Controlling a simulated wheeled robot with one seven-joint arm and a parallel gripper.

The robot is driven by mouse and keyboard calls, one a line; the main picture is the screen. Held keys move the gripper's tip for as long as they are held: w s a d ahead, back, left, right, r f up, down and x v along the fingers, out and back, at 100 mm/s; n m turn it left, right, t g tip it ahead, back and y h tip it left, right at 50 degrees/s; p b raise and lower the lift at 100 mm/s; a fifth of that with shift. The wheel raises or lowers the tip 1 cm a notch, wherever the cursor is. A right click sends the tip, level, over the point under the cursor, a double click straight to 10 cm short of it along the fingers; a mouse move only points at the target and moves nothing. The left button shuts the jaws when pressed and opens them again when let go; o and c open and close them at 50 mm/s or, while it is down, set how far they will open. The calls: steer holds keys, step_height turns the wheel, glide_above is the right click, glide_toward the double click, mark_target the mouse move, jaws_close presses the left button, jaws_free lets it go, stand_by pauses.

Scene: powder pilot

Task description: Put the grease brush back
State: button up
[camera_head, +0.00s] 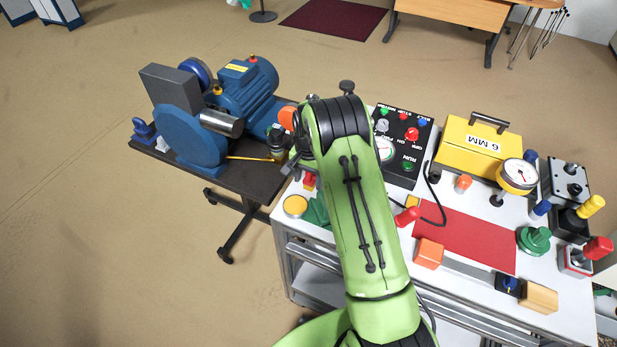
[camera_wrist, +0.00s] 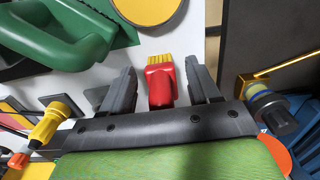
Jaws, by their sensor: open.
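A red brush with yellow bristles (camera_wrist: 160,88) shows in the wrist view over the white cart top. It also shows in the head view as a small red and yellow piece (camera_head: 309,181) beside my arm, partly hidden. My gripper (camera_wrist: 161,68) is open, with one finger on each side of the brush and a visible gap on both sides. Whether the fingers are level with the brush cannot be told. A dark jar (camera_head: 277,143) stands at the near edge of the motor's dark table; it also shows in the wrist view (camera_wrist: 264,98).
A green handled tool (camera_wrist: 62,38) and a yellow disc (camera_head: 295,206) lie near the brush. The white cart (camera_head: 458,275) carries a control box (camera_head: 400,150), a yellow case (camera_head: 478,148) and a red mat (camera_head: 470,237). The dark table (camera_head: 240,182) holds a blue motor (camera_head: 247,92).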

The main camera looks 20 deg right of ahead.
steer(key=shift+r, duration=0.1)
step_height(320, 180, up, 13)
steer(key=shift+f+p, duration=0.1)
steer(key=shift+p, duration=0.4)
steer(key=s+a+r+n+t, duration=0.2)
steer(key=s+a+r+n, duration=0.1)
steer(key=s+r, duration=0.65)
steer(key=s+a+r+n+t, duration=0.2)
steer(key=s+r+n, duration=0.1)
steer(key=s+r, duration=0.65)
steer(key=s+a+f+n+t, duration=0.1)
steer(key=s+f+n, duration=0.2)
steer(key=s, duration=1)
steer(key=shift+f+t, duration=0.3)
steer(key=shift+f, duration=0.2)
steer(key=shift+s+a, duration=0.1)
